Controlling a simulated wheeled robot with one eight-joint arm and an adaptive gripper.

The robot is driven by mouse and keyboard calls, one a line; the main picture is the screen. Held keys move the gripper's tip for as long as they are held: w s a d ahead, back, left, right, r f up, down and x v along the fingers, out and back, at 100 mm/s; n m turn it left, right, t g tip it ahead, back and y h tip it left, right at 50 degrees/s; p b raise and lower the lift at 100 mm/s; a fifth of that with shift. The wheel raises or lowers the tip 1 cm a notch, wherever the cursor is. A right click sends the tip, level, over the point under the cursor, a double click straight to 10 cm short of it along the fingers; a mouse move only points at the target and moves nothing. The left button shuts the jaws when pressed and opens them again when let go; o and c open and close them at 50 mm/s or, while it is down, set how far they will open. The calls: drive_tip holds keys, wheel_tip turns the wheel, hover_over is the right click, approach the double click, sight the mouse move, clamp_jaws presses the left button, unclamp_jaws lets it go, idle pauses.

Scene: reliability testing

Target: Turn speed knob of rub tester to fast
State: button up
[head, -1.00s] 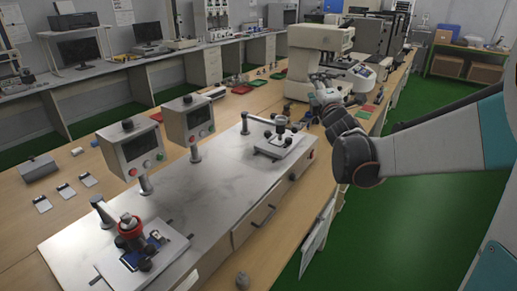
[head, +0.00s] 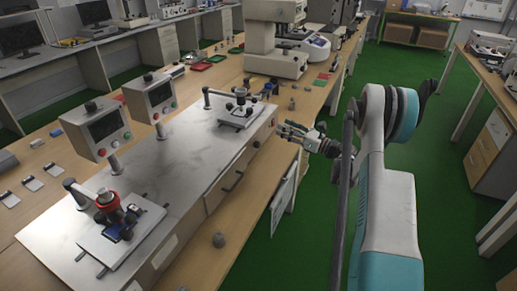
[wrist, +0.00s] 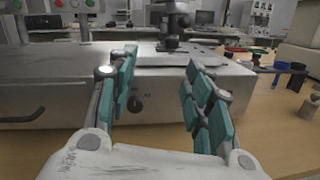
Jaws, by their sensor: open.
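The rub tester (head: 165,170) is a long grey metal machine on the wooden bench, with two arm stations on its top. In the wrist view its front panel (wrist: 60,85) fills the left and middle, with a small dark round knob (wrist: 135,104) low on it, beside the left finger. I cannot read its marking or setting. My gripper (head: 283,131) is open and empty, in front of the tester's far right end in the head view. In the wrist view its teal-padded fingers (wrist: 162,62) point toward the panel, and the knob shows between them, farther off.
The near station carries a red-ringed weight (head: 108,201). The far station (head: 241,108) lies beyond. A large beige instrument (head: 276,40) stands farther along the bench.

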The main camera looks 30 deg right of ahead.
sight(259, 145)
drive_tip(key=s+f+n+g+y, duration=0.1)
drive_tip(key=s+f+n+g, duration=0.3)
drive_tip(key=f, duration=0.6)
drive_tip(key=shift+m+t, duration=0.5)
drive_tip(key=shift+t, duration=0.2)
drive_tip(key=b+x, duration=0.3)
drive_tip(key=x, duration=0.9)
drive_tip(key=shift+w+a+r+b, duration=0.15)
drive_tip(key=shift+a+b, duration=0.25)
drive_tip(key=c, duration=1.1)
